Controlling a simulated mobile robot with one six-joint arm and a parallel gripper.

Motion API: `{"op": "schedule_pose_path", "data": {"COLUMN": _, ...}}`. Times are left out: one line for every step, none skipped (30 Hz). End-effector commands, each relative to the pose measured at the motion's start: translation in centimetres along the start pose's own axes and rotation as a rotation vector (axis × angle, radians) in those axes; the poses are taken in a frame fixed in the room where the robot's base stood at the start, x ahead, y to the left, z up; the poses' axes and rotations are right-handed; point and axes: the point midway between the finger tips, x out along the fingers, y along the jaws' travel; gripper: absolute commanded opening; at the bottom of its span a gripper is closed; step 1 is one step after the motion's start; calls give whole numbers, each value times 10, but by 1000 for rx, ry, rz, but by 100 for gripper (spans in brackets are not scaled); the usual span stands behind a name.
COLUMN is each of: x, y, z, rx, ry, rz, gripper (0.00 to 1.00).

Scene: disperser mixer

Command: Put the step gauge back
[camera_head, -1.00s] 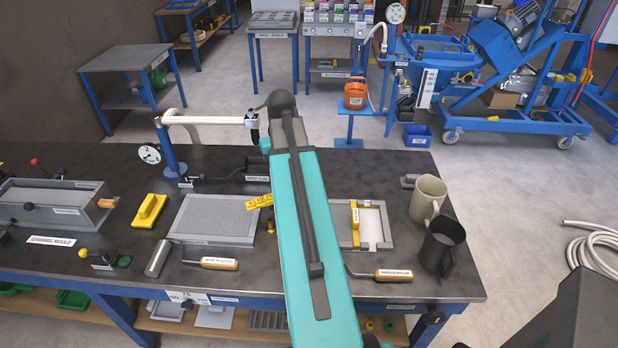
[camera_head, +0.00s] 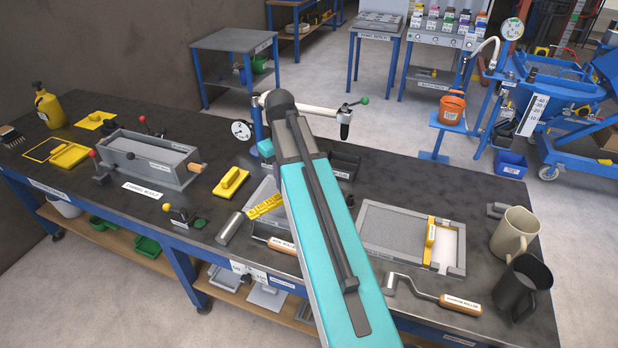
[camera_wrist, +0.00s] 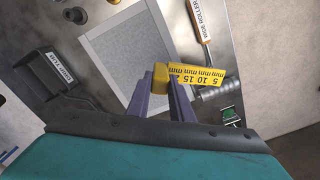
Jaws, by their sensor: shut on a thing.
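The step gauge (camera_wrist: 197,75) is a yellow stepped bar with black millimetre marks. My gripper (camera_wrist: 168,82) is shut on one end of it in the wrist view; the marked end points right. In the head view the gauge (camera_head: 266,206) shows left of my teal arm, over the front left of a grey panel (camera_head: 258,193).
The channel mould (camera_head: 150,158) and a yellow float (camera_head: 231,181) stand to the left. A framed tray (camera_head: 447,250), a narrow roller (camera_head: 460,303) and two mugs (camera_head: 514,231) are on the right.

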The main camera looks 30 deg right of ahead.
Motion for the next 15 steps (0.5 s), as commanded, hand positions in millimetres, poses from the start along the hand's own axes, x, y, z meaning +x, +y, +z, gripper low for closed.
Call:
{"op": "schedule_pose_path", "data": {"x": 1, "y": -13, "z": -6, "rx": -31, "ry": 0, "rz": 0, "gripper": 0}}
{"op": "schedule_pose_path", "data": {"x": 1, "y": -20, "z": -9, "rx": -49, "ry": 0, "rz": 0, "gripper": 0}}
{"op": "schedule_pose_path", "data": {"x": 1, "y": -29, "z": -13, "rx": -73, "ry": 0, "rz": 0, "gripper": 0}}
{"op": "schedule_pose_path", "data": {"x": 2, "y": -37, "z": -16, "rx": -91, "ry": 0, "rz": 0, "gripper": 0}}
{"op": "schedule_pose_path", "data": {"x": 2, "y": -43, "z": -19, "rx": -107, "ry": 0, "rz": 0, "gripper": 0}}
{"op": "schedule_pose_path", "data": {"x": 2, "y": -53, "z": -22, "rx": -131, "ry": 0, "rz": 0, "gripper": 0}}
{"op": "schedule_pose_path", "data": {"x": 2, "y": -60, "z": -25, "rx": -148, "ry": 0, "rz": 0, "gripper": 0}}
{"op": "schedule_pose_path", "data": {"x": 2, "y": -68, "z": -27, "rx": -166, "ry": 0, "rz": 0, "gripper": 0}}
{"op": "schedule_pose_path", "data": {"x": 3, "y": -77, "z": -30, "rx": -190, "ry": 0, "rz": 0, "gripper": 0}}
{"op": "schedule_pose_path", "data": {"x": 3, "y": -85, "z": -32, "rx": -207, "ry": 0, "rz": 0, "gripper": 0}}
{"op": "schedule_pose_path", "data": {"x": 3, "y": -92, "z": -35, "rx": -224, "ry": 0, "rz": 0, "gripper": 0}}
{"op": "schedule_pose_path", "data": {"x": 3, "y": -102, "z": -37, "rx": -247, "ry": 0, "rz": 0, "gripper": 0}}
{"op": "schedule_pose_path", "data": {"x": 4, "y": -110, "z": -39, "rx": -265, "ry": 0, "rz": 0, "gripper": 0}}
{"op": "schedule_pose_path", "data": {"x": 4, "y": -117, "z": -41, "rx": -283, "ry": 0, "rz": 0, "gripper": 0}}
{"op": "schedule_pose_path", "data": {"x": 4, "y": -127, "z": -43, "rx": -307, "ry": 0, "rz": 0, "gripper": 0}}
